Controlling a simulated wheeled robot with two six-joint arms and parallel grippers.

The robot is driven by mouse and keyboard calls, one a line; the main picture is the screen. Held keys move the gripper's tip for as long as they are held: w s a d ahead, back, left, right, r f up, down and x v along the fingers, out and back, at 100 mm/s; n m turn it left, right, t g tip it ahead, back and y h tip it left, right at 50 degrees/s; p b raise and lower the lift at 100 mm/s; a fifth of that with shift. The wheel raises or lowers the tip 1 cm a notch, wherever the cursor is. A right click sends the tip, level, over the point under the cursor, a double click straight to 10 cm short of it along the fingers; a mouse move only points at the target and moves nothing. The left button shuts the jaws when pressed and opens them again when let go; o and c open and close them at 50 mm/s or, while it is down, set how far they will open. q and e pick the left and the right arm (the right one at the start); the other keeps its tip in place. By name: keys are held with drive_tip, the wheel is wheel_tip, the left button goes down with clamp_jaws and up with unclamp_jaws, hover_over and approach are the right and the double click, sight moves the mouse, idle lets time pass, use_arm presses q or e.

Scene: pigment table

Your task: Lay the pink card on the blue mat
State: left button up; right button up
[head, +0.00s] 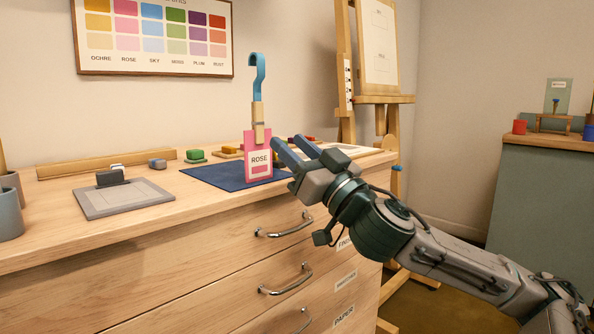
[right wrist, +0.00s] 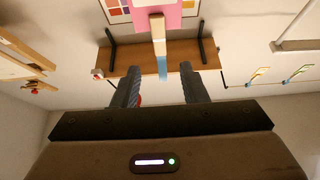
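The pink card (head: 259,165), marked ROSE, is upright in a wooden clip (head: 258,120) with a blue hook (head: 257,75) above it. Its lower edge shows in front of the blue mat (head: 220,177); I cannot tell whether it touches. Nothing visible holds the hook up. My right gripper (head: 285,140) is open just right of the card in the head view. In the right wrist view, the fingers (right wrist: 161,87) are apart, with the hook's blue end (right wrist: 162,68) ahead of the gap and part of the card (right wrist: 180,14) at the top. My left gripper is out of view.
A grey board (head: 125,200) with a dark block lies left of the mat. A long wooden bar (head: 105,163) runs along the back. Grey cups (head: 9,215) stand at the left edge; drawer handles (head: 287,227) protrude in front.

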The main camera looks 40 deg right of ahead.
drive_tip(key=shift+s+f, duration=0.15)
drive_tip(key=shift+s, duration=0.05)
